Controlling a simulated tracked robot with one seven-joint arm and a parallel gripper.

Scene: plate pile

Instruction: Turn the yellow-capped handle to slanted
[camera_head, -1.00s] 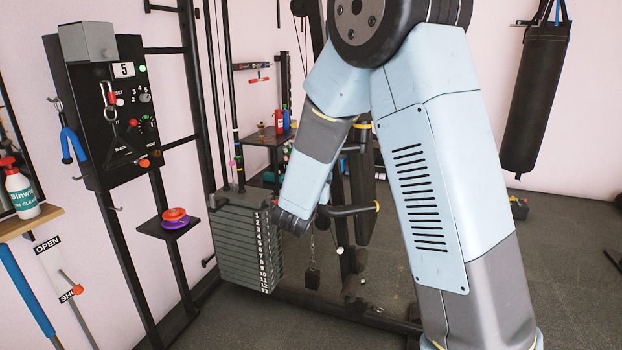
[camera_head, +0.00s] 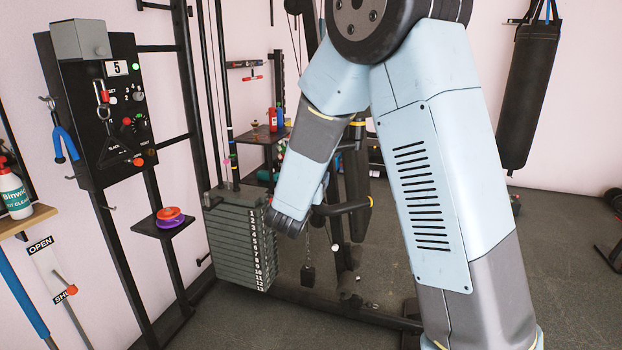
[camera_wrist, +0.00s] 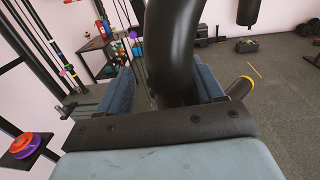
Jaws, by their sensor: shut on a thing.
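The yellow-capped handle (camera_head: 345,208) is a dark bar with a yellow ring at its right end, on the exercise machine in the middle of the head view. It lies close to level there, its capped end a little higher. In the wrist view a thick dark curved bar passes between the two blue fingers of my gripper (camera_wrist: 164,88), which is shut on it. A stub with a yellow ring (camera_wrist: 239,88) shows just right of the right finger. In the head view my forearm and wrist hide most of my gripper and the handle's left part.
A numbered weight stack (camera_head: 236,240) stands just left of my wrist. A black control panel (camera_head: 105,110) and a small shelf with red and purple discs (camera_head: 168,216) are further left. A punching bag (camera_head: 531,95) hangs at right. Floor (camera_head: 560,260) at right is mostly clear.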

